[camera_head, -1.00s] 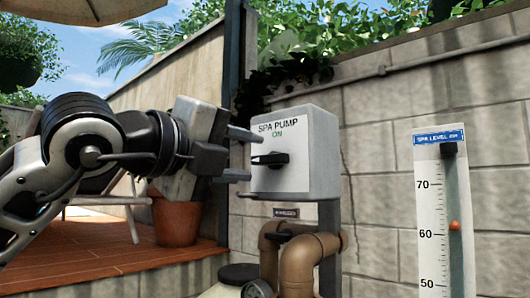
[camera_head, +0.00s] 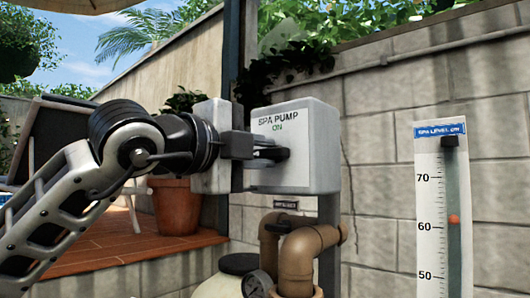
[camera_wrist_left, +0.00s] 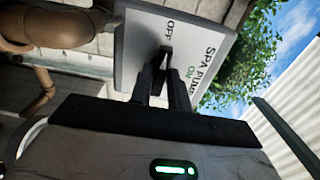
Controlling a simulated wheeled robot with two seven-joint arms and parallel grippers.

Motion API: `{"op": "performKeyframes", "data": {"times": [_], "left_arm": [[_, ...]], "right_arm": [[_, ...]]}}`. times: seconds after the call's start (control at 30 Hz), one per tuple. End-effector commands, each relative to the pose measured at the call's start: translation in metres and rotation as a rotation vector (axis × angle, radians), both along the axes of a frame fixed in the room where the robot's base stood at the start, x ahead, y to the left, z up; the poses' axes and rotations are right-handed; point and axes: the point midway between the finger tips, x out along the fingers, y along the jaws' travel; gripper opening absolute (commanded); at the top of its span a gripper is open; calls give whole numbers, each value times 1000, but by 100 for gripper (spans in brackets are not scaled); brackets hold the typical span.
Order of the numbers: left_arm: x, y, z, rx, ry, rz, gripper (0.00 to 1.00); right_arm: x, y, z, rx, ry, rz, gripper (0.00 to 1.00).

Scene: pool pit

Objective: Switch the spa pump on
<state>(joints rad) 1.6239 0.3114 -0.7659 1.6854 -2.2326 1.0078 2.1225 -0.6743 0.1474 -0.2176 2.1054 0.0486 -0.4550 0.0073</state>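The spa pump box (camera_head: 318,170) is a pale grey box on a post, with "SPA PUMP" and a green "ON" on its front. Its black knob (camera_head: 281,155) is partly hidden by my left gripper (camera_head: 255,148) in the head view. In the left wrist view the knob (camera_wrist_left: 166,58) lies between the fingertips of my left gripper (camera_wrist_left: 166,76), and the fingers are close together on it. Its upper end is near the word "OFF" there, with "ON" to the right. My right gripper is not in view.
Brown pipes (camera_head: 302,252) and a small gauge (camera_head: 258,284) sit below the box. A spa level scale (camera_head: 440,210) with a red marker stands at the right, before a block wall (camera_head: 385,185). A potted plant (camera_head: 176,205) stands on the wooden deck behind my arm.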

Motion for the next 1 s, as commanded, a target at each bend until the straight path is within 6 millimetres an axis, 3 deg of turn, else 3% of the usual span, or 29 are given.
{"op": "performKeyframes", "data": {"times": [0.07, 0.53, 1.0], "left_arm": [[0, 0, 0, 0, 0, 0, 0], [0, 0, -1, 35, -34, 1, 0], [0, 0, -1, 619, -617, 1, 0]], "right_arm": [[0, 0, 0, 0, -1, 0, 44], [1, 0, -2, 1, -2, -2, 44], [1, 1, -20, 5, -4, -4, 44]]}}
